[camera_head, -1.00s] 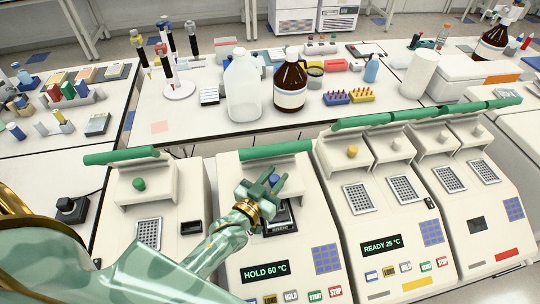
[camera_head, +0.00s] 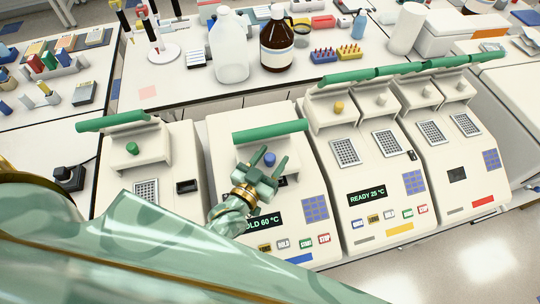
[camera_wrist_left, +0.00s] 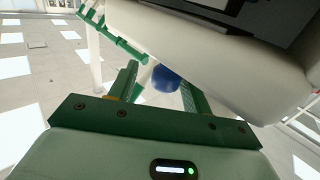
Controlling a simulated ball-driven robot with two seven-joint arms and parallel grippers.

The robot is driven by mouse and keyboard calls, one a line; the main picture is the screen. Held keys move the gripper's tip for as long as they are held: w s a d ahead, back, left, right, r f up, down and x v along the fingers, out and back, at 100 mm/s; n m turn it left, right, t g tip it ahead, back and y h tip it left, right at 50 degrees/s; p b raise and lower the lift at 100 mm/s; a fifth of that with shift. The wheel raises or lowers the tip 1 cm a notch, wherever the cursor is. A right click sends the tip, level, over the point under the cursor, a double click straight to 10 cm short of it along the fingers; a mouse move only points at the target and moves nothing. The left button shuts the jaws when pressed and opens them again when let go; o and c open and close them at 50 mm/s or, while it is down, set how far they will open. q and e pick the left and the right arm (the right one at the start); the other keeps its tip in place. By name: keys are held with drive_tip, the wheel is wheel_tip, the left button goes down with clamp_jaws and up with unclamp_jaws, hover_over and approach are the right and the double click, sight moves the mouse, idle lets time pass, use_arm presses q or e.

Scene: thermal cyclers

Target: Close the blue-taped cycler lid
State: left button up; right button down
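The blue-taped cycler (camera_head: 222,140) is the second from the left in the head view, with a blue strip (camera_head: 299,258) on its front edge and a display ending in "60 °C". Its lid stands raised, with a green bar (camera_head: 270,131) along the top and a blue knob (camera_head: 269,159) on its face. My left gripper (camera_head: 270,161) is open in front of the lid, its fingers on either side of the knob. In the left wrist view the blue knob (camera_wrist_left: 165,78) shows between the spread fingers; contact cannot be told. My gripper and wrist hide most of the block. My right gripper is out of view.
A cycler with a green knob (camera_head: 132,148) stands to the left. Cyclers with yellow (camera_head: 339,107) and grey knobs stand to the right, lids raised. Behind, a bench holds a clear jug (camera_head: 230,50), a brown bottle (camera_head: 277,42) and tube racks.

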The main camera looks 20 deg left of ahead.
use_arm(q)
drive_tip(key=shift+s+a, duration=0.1)
drive_tip(key=shift+s+a, duration=0.1)
drive_tip(key=shift+s, duration=0.2)
drive_tip(key=s+a+b, duration=0.2)
drive_tip(key=s, duration=1.3)
drive_tip(key=shift+s, duration=0.25)
